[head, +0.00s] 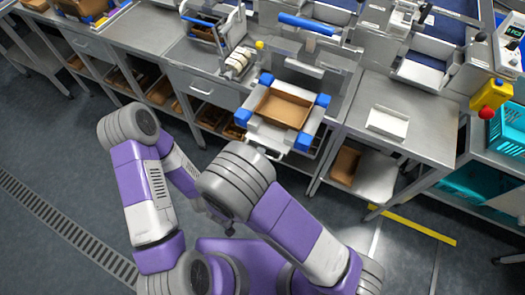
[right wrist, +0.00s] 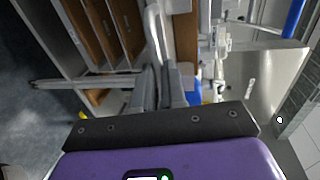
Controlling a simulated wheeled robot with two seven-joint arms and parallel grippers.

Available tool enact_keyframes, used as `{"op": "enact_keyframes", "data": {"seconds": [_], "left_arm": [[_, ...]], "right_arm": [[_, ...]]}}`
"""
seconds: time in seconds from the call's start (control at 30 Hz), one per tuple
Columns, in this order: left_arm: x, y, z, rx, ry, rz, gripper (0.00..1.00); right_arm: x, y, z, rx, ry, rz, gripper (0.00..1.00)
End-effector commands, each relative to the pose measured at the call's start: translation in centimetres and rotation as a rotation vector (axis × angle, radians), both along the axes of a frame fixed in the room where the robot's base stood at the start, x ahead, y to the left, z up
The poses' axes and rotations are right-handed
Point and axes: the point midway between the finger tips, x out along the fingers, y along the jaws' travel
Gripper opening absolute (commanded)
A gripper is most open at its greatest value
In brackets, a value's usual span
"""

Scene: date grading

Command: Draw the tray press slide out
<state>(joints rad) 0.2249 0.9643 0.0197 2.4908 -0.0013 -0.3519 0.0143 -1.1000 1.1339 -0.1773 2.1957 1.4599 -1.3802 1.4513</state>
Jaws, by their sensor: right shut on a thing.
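The tray press slide (head: 261,129) is a pale frame with blue corner blocks, and a brown tray (head: 284,108) sits in it. It stands out in front of the bench edge, below the press. Its pale handle (head: 277,155) is at the front and also shows as a bar in the right wrist view (right wrist: 155,42). My right gripper (right wrist: 160,88) is shut on the handle; in the head view my forearm mostly hides it. My left arm is folded at lower left; its gripper (head: 226,222) is mostly hidden and its jaws are unclear.
Steel benches (head: 195,55) run along the back, with brown trays on shelves below. A white tray (head: 388,122) lies on the right bench. A yellow box with a red button (head: 487,112) and teal crates (head: 508,130) stand at the far right. The floor at the left is clear.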

Motion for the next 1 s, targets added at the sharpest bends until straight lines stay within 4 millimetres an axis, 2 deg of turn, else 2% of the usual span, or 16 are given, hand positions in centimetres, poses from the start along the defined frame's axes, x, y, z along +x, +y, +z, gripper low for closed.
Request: {"op": "enact_keyframes", "data": {"seconds": [0.37, 0.4, 0.57, 0.87, 1.0], "left_arm": [[0.0, 0.0, 0.0, 0.000, 0.000, 0.000, 0.00], [0.0, 0.0, 0.0, 0.000, 0.000, 0.000, 0.00], [0.0, 0.0, -0.1, 0.000, 0.000, 0.000, 0.00], [0.0, 0.0, 0.0, 0.000, 0.000, 0.000, 0.00], [0.0, 0.0, 0.4, 0.000, 0.000, 0.000, 0.00]], "right_arm": [[-0.1, 0.1, 0.1, -0.001, -0.002, 0.000, 0.00], [-0.1, 0.1, 0.1, 0.000, -0.002, 0.000, 0.13], [-0.1, 0.1, 0.1, 0.000, -0.002, 0.000, 0.37], [-0.1, 0.1, 0.2, 0.000, -0.001, 0.000, 0.37], [-0.1, 0.1, 1.8, 0.003, -0.003, 0.000, 0.37]]}}
